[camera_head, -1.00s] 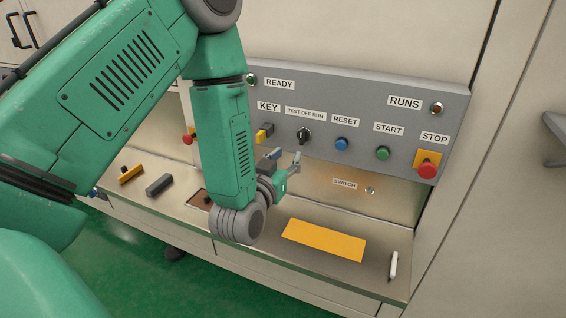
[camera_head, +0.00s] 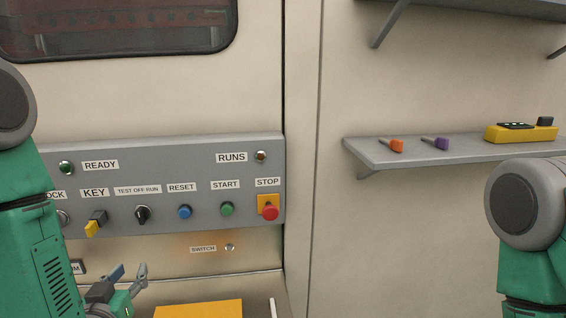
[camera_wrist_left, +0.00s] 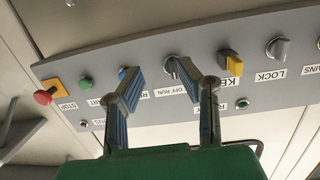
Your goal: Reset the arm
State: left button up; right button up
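My left gripper (camera_head: 128,276) is low at the left of the head view, in front of and below the grey control panel (camera_head: 115,178). In the left wrist view my left gripper (camera_wrist_left: 158,85) has its two fingers spread with nothing between them. The panel carries a yellow key (camera_head: 95,224), a black TEST OFF RUN selector (camera_head: 142,214), a blue RESET button (camera_head: 184,212), a green START button (camera_head: 227,209) and a red STOP button (camera_head: 270,212). My right arm shows at the right edge of the head view; its gripper is out of frame.
A grey shelf (camera_head: 390,157) on the right holds an orange-headed item (camera_head: 392,145), a purple-headed item (camera_head: 436,143) and a yellow box (camera_head: 520,133). A yellow plate (camera_head: 200,309) lies on the ledge below the panel. A dark window (camera_head: 115,28) is above.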

pick_arm(q)
jog(key=s+d+f+m+g+h+b, duration=0.15)
jog(key=s+f+g+b, duration=0.3)
jog(key=f, duration=0.75)
jog(key=s+d+f+g+h+b, duration=0.1)
jog(key=s+d+f+g+b, duration=0.35)
jog(key=f, duration=0.85)
jog(key=s+f+g+b, duration=0.1)
jog(key=s+f+g, duration=0.2)
jog(key=s+f, duration=0.3)
jog(key=s+f+m+g+b, duration=0.1)
jog(key=s+f+g+b, duration=0.1)
jog(key=s+f, duration=0.5)
jog(key=s+g, duration=0.1)
jog(key=s, duration=0.4)
jog(key=shift+s+a+h+b, duration=0.15)
jog(key=shift+a+h+b, duration=0.05)
jog(key=shift+h+b, duration=0.15)
